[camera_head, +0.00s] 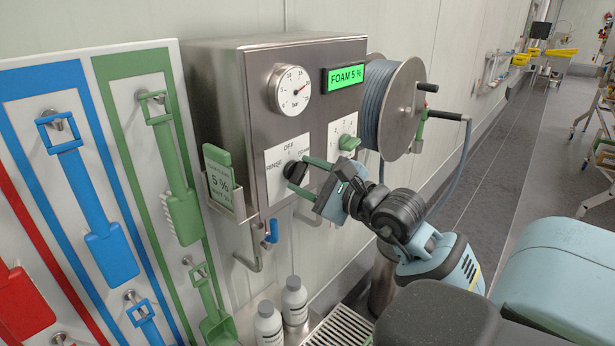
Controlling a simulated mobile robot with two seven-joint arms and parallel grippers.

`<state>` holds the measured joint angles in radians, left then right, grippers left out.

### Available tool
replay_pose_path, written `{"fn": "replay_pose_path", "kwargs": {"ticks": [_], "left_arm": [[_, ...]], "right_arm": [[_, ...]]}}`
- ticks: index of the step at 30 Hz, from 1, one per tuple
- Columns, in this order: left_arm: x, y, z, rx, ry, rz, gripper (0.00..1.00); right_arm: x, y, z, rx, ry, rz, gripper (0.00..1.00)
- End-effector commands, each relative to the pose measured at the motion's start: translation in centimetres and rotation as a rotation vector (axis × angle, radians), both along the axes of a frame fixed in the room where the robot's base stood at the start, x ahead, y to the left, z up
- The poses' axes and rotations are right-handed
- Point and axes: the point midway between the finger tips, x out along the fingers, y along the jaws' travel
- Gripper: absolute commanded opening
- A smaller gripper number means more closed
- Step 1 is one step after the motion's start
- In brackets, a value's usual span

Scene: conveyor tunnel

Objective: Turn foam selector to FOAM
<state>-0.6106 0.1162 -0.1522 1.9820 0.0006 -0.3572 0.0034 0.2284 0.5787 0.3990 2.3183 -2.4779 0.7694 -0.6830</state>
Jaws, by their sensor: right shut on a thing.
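The foam selector (295,171) is a black knob on a white plate on the front of the steel dosing box (225,95). The plate reads OFF at the top and RINSE at the left; the label at the right is partly covered by my gripper. My right gripper (298,174) reaches in from the right and is shut on the selector, one finger above and one below it. The fingers partly hide the knob, so its exact pointing direction is hard to tell. My left gripper is out of view.
A green dosing knob (349,142) sits close above my right gripper. A hose reel (401,105) is at the right. White bottles (294,301) stand below, and a brush board is at the left.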

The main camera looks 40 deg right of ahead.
Motion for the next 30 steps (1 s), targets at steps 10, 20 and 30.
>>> {"fn": "replay_pose_path", "kwargs": {"ticks": [10,20,30], "left_arm": [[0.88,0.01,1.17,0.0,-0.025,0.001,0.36],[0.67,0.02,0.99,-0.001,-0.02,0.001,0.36],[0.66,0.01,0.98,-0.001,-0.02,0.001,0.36]], "right_arm": [[0.01,-0.13,0.1,0.272,0.024,0.0,0.23],[0.03,-0.13,-0.04,0.28,0.028,0.0,0.48],[0.02,-0.11,0.01,0.278,0.025,0.0,0.67]]}}
